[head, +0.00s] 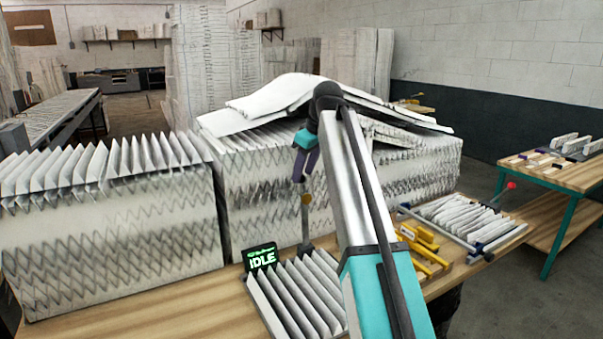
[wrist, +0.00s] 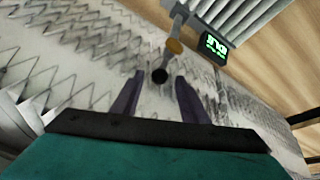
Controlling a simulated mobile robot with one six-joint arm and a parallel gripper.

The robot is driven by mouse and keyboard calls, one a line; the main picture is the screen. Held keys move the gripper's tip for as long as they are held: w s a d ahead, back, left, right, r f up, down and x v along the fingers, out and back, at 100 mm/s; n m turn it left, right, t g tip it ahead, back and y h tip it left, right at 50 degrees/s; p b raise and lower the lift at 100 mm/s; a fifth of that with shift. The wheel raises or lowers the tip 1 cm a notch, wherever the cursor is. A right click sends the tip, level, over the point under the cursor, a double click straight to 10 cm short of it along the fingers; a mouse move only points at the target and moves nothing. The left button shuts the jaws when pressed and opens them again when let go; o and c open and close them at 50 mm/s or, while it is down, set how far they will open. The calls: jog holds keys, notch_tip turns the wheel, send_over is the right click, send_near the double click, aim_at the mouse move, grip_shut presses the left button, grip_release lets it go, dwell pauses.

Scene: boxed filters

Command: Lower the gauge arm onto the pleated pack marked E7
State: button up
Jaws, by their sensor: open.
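A white pleated pack (head: 292,298) lies on the wooden bench; part of it also shows at the top of the wrist view (wrist: 235,14). I cannot read an E7 mark. The gauge arm (head: 306,222) stands raised at the pack's back edge, with an orange joint or collar. In the wrist view the gauge arm (wrist: 178,30) ends in a black knob (wrist: 160,75). My gripper (head: 301,178) is above the gauge arm. Its purple fingers are open in the wrist view (wrist: 158,78), and the knob appears between their tips; contact cannot be told.
A small display (head: 261,257) reading IDLE stands beside the pack. Large pleated stacks (head: 110,225) line the bench behind. Yellow pieces (head: 425,248) and another pleated pack (head: 465,217) with a red-knobbed bar lie to the right. A second table (head: 560,175) stands at far right.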

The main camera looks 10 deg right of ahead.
jog(key=shift+x, duration=0.9)
grip_shut()
jog(key=shift+a, duration=0.2)
jog(key=shift+s+d, duration=0.1)
